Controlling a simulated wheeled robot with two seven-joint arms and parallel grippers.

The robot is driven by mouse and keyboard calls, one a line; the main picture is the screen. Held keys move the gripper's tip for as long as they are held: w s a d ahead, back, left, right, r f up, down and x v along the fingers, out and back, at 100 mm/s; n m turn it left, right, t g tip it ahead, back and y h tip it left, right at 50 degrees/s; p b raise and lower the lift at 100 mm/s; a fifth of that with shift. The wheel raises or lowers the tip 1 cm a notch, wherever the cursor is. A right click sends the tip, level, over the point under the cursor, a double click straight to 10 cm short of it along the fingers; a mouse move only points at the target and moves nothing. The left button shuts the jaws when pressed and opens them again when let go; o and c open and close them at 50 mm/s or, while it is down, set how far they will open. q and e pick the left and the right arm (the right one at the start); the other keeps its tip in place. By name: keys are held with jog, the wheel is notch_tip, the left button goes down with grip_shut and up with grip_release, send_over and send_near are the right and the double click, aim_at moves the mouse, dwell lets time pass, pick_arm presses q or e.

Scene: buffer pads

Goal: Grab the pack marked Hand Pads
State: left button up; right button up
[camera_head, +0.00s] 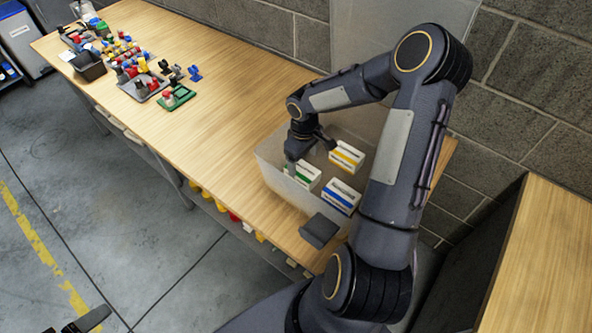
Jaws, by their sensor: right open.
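Three small packs stand in a translucent bin (272,176) on the table's near right end. One is white with green (307,174), one white with yellow (346,156), one white with blue (341,196). Their lettering is too small to read, so I cannot tell which is marked Hand Pads. My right gripper (309,155) is open and empty, pointing down over the bin. One finger is close to the green pack and partly covers it; I cannot tell if they touch. A dark part at the bottom left edge looks like my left gripper (84,322), mostly cut off.
The wooden table (220,90) is bare in the middle. Colourful small parts and trays (140,85) crowd its far left end. A dark grey object (319,231) lies by the bin at the front edge. A block wall (540,110) stands behind, a wooden surface (545,265) at right.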

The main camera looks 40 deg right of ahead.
aim_at(303, 170)
notch_tip(303, 170, down, 8)
jog(key=b, duration=0.4)
jog(key=shift+d+b, duration=0.1)
jog(key=shift+b, duration=0.25)
jog(key=shift+r, duration=0.15)
jog(key=c, duration=1.1)
